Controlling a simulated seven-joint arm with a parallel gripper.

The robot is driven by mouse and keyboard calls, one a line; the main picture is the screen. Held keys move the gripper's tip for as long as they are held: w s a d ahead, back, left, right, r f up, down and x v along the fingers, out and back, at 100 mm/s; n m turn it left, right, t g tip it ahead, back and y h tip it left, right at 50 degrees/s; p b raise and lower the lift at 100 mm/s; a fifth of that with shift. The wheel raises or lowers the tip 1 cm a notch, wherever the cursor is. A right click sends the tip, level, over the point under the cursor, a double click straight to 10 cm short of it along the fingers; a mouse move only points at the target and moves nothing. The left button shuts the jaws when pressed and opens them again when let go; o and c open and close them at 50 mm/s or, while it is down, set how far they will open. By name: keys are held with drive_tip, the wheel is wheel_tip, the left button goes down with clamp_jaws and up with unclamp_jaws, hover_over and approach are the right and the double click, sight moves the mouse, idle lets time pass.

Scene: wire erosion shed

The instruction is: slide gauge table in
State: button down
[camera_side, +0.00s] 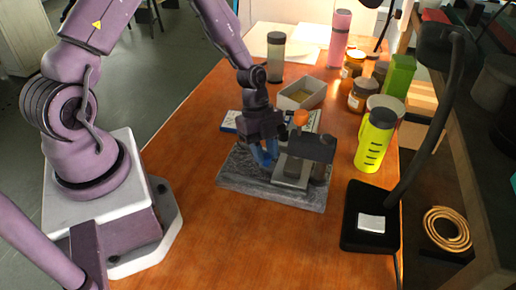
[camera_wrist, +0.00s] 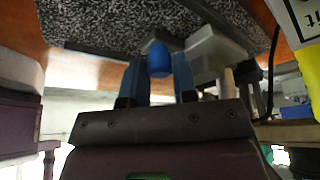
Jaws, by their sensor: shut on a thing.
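The gauge stands on a speckled grey granite slab (camera_side: 238,172) on the orange-brown bench. Its light grey table (camera_side: 290,181) lies under a dark head block (camera_side: 313,146) that has an orange knob (camera_side: 301,118) on top. My gripper (camera_side: 264,160) is low at the left side of the gauge table. In the wrist view my blue fingers (camera_wrist: 158,70) are shut on a blue knob (camera_wrist: 157,56), one on each side of it. The gauge table (camera_wrist: 212,46) shows just right of the knob. In the side view the fingers hide the knob.
A yellow-green bottle (camera_side: 375,141), a grey bin (camera_side: 302,92), several jars (camera_side: 361,94) and a pink bottle (camera_side: 340,38) stand behind and right of the gauge. A black lamp base (camera_side: 369,216) is at the right edge. The front left bench is clear.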

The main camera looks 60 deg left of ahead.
drive_tip(key=shift+w+d, duration=0.25)
drive_tip(key=shift+w, duration=0.05)
drive_tip(key=c, duration=1.2)
unclamp_jaws()
drive_tip(key=o, duration=0.3)
drive_tip(key=shift+s, duration=0.1)
drive_tip(key=shift+a+r, duration=0.1)
drive_tip(key=shift+r, duration=0.05)
drive_tip(key=v, duration=1.2)
drive_tip(key=shift+a+r, duration=0.2)
drive_tip(key=shift+r, duration=0.15)
